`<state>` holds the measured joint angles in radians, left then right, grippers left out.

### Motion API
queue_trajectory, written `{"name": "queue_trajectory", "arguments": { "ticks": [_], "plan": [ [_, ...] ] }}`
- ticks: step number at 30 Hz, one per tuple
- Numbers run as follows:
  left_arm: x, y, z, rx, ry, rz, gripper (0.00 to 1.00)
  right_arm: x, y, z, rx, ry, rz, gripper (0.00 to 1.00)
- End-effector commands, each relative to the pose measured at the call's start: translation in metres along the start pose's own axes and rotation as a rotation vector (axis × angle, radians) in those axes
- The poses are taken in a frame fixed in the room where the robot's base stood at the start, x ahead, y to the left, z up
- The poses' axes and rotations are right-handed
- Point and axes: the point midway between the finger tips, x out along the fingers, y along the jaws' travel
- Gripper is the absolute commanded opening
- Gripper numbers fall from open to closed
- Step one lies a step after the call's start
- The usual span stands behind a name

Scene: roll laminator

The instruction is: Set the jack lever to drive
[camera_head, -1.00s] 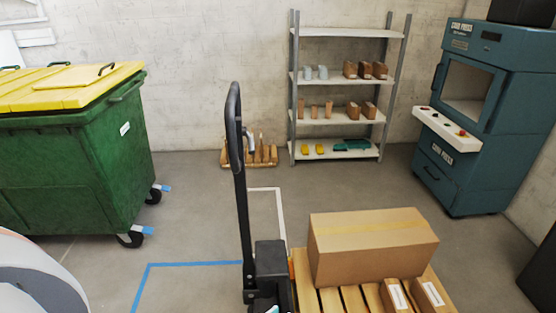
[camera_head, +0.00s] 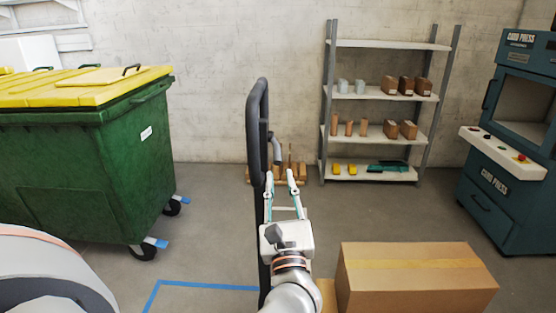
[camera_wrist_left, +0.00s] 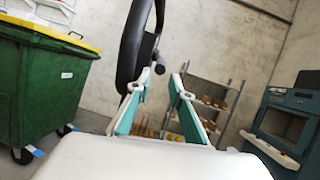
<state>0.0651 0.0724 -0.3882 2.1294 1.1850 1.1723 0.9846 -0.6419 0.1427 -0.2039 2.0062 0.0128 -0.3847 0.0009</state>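The pallet jack's tall black loop handle (camera_head: 257,125) stands upright near the middle of the head view. A short grey lever (camera_head: 277,150) sticks out on its right side, its end hanging down. My left gripper (camera_head: 280,178) is open just below the lever, with its two fingers apart and pointing up and away. In the left wrist view, the handle (camera_wrist_left: 132,50) rises beyond the left finger, and the lever's dark end (camera_wrist_left: 157,68) shows near the gap between the fingertips. I cannot tell whether they touch. My right gripper is out of view.
A cardboard box (camera_head: 415,280) stands at the front right. A green bin (camera_head: 75,170) with a yellow lid is on the left. A shelf rack (camera_head: 385,95) stands at the back wall, and a blue-green card press (camera_head: 505,195) at the right. Floor around the blue tape is clear.

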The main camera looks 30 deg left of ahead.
Motion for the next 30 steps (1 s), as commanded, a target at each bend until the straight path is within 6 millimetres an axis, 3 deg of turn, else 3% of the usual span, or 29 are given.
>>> {"name": "queue_trajectory", "arguments": {
  "ticks": [12,25,28,30],
  "plan": [
    [0.06,0.0,0.003,0.007,-0.006,0.0,0.21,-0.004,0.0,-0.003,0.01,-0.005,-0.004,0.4],
    [0.071,0.0,0.001,0.008,-0.004,-0.001,0.21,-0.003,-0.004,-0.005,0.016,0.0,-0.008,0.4],
    [0.071,0.0,0.001,0.008,-0.004,-0.001,0.0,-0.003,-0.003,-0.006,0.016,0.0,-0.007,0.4],
    [0.071,0.0,0.001,0.008,-0.004,-0.001,0.0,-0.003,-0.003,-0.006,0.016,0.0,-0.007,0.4]
  ]
}}
